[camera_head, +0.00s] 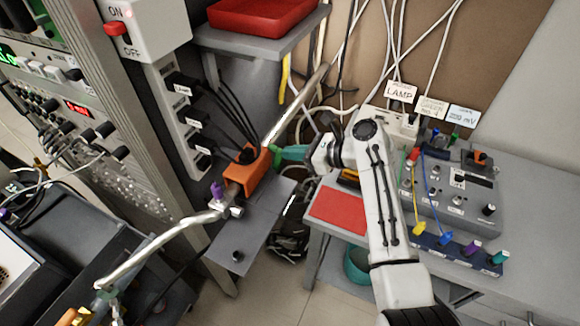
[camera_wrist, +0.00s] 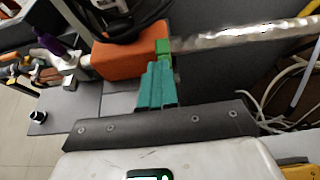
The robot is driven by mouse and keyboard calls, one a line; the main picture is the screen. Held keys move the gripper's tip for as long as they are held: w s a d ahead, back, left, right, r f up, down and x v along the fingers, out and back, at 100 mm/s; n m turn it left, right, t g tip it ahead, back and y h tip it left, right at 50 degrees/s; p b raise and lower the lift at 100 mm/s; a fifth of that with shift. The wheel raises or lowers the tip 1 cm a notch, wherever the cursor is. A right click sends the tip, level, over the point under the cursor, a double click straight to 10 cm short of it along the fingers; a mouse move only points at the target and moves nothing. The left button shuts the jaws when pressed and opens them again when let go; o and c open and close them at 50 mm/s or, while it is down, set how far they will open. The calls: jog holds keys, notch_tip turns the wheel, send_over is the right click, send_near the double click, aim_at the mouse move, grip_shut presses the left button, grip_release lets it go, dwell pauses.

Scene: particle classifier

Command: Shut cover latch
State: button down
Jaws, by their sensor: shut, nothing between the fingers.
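An orange housing (camera_head: 240,181) sits on a grey shelf, with a foil-wrapped tube (camera_head: 298,108) running up from it. It also shows in the wrist view (camera_wrist: 125,52). A small bright green piece (camera_wrist: 163,47) is at the right end of the housing; it may be the cover latch, but I cannot tell its position. My gripper (camera_head: 277,155) has teal fingers, shut and empty. In the wrist view the fingertips (camera_wrist: 157,66) are right at the green piece; I cannot tell if they touch it. The fingers hide part of the housing's end.
A purple-topped fitting (camera_head: 217,191) joins a second foil-wrapped tube (camera_head: 150,244) left of the housing. A power strip (camera_head: 183,122) with black cables stands behind. A red tray (camera_head: 262,14) is on the upper shelf. A bench (camera_head: 535,235) with instruments stands at the right.

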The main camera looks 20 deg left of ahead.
jog(key=shift+a+r+p, duration=0.4)
jog(key=shift+a, duration=0.35)
jog(key=shift+r, duration=0.15)
